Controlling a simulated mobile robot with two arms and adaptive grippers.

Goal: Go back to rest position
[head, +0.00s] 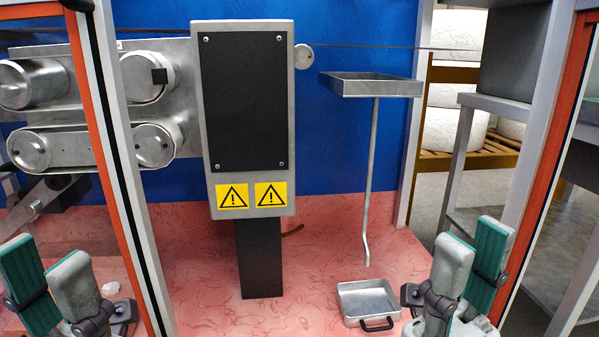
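My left gripper (46,250) is at the lower left, fingers pointing up, with a gap between its grey finger and its green-padded finger. My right gripper (472,240) is at the lower right, also pointing up with its fingers apart. I see nothing held in either one. A metal pan with a black handle (368,300) sits on the pink floor, left of my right gripper and apart from it. Above the pan, a thin rod with a bent lower end (375,180) hangs below a shallow metal tray (370,86). The rod's end is clear of the pan.
A grey box with a black panel and warning labels (243,110) stands on a dark post in the middle. Metal rollers (85,105) are at the left. Orange-edged frame posts (110,150) and (550,150) flank the opening. A wooden rack (470,140) is behind at right.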

